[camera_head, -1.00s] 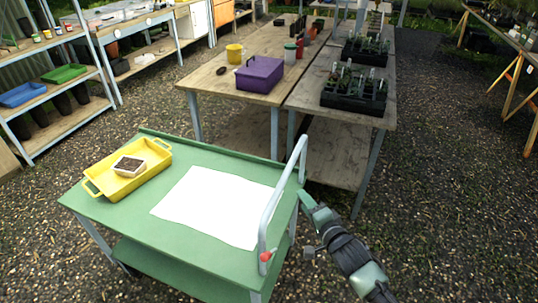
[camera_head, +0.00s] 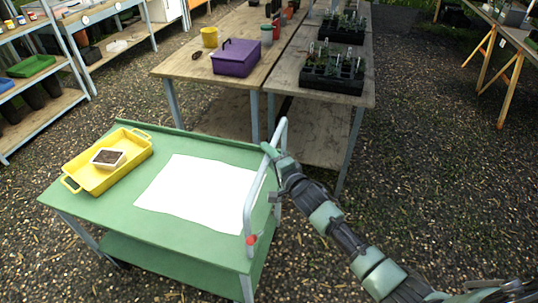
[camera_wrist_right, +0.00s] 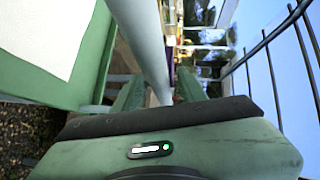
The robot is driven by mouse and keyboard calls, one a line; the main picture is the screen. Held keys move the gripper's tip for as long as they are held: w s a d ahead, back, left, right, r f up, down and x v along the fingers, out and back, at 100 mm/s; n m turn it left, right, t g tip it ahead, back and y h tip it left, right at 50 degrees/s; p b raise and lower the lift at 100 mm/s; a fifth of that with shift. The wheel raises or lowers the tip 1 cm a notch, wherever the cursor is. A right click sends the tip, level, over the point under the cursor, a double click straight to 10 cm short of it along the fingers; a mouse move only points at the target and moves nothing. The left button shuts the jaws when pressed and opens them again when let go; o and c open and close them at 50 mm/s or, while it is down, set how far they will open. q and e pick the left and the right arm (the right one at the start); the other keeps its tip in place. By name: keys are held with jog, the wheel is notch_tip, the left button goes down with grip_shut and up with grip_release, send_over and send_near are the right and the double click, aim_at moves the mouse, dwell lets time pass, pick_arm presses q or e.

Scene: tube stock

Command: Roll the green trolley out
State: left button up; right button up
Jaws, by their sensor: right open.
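The green trolley (camera_head: 200,242) stands on the gravel in front of the wooden tables. Its grey push handle (camera_head: 263,185) rises along its right side. On its top are a white sheet (camera_head: 195,195) and a yellow tray (camera_head: 90,180) holding a small pot of soil (camera_head: 108,158). My right gripper (camera_head: 270,152) is at the upper part of the handle. In the right wrist view the handle bar (camera_wrist_right: 145,45) runs between the fingers of the open right gripper (camera_wrist_right: 160,95). My left gripper is out of view.
A wooden table with a purple box (camera_head: 236,58) and another with black seedling trays (camera_head: 333,72) stand just behind the trolley. Shelving (camera_head: 50,110) is at the left. Open gravel (camera_head: 430,190) lies to the right.

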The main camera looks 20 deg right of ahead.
grip_shut()
jog(key=shift+f, duration=0.1)
dwell(1.2)
